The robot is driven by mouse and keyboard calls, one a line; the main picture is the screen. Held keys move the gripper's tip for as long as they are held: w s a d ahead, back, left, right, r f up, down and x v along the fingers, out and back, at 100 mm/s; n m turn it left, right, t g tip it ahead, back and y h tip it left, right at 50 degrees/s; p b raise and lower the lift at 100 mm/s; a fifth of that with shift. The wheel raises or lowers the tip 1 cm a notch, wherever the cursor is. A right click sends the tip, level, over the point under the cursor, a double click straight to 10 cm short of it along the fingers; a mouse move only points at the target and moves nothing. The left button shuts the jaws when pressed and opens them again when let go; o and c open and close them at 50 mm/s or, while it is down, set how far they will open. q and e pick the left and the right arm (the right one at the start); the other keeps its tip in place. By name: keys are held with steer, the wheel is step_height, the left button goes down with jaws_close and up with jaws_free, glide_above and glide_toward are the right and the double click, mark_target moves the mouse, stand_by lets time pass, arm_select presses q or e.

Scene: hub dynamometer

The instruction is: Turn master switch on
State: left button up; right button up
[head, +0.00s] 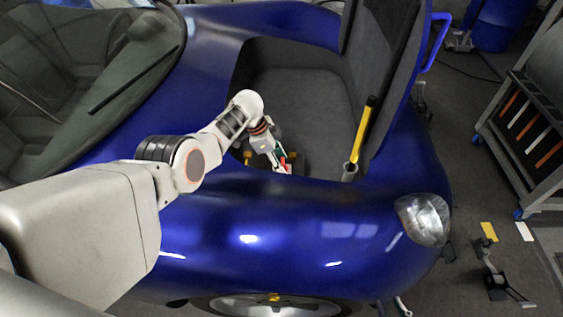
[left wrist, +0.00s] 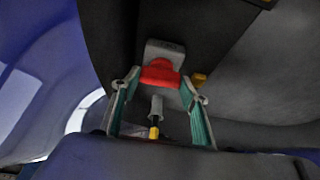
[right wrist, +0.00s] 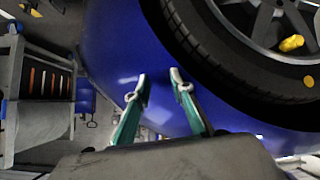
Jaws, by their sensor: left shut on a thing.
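The red master switch (left wrist: 160,73) sits on a small grey block against a dark panel in the left wrist view. In the head view a bit of its red (head: 284,162) shows inside the open front bay of the blue car. My left gripper (head: 286,167) reaches down into that bay. In the left wrist view its fingertips (left wrist: 160,84) stand either side of the red switch and are closed on it. The switch's exact angle is hard to tell. My right gripper (right wrist: 159,78) is open and empty, beside the blue bodywork and a tyre.
The blue car (head: 300,225) surrounds the bay, with its front edge below my left arm. A yellow-and-black handle (head: 364,125) stands upright right of the switch. A tool rack (head: 530,125) stands at right. A wheel (right wrist: 240,60) is close to my right gripper.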

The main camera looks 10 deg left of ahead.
arm_select(q)
steer(key=shift+s+f, duration=0.1)
steer(key=shift+f, duration=0.05)
stand_by(0.3)
steer(key=shift+m, duration=0.3)
steer(key=o, duration=1.1)
steer(key=shift+r, duration=0.2)
steer(key=shift+a+r, duration=0.15)
steer(key=shift+r, duration=0.35)
steer(key=w+v, duration=0.1)
steer(key=v, duration=0.9)
steer(key=shift+s+a+r, duration=0.3)
steer(key=shift+s, duration=0.05)
steer(key=shift+r, duration=0.1)
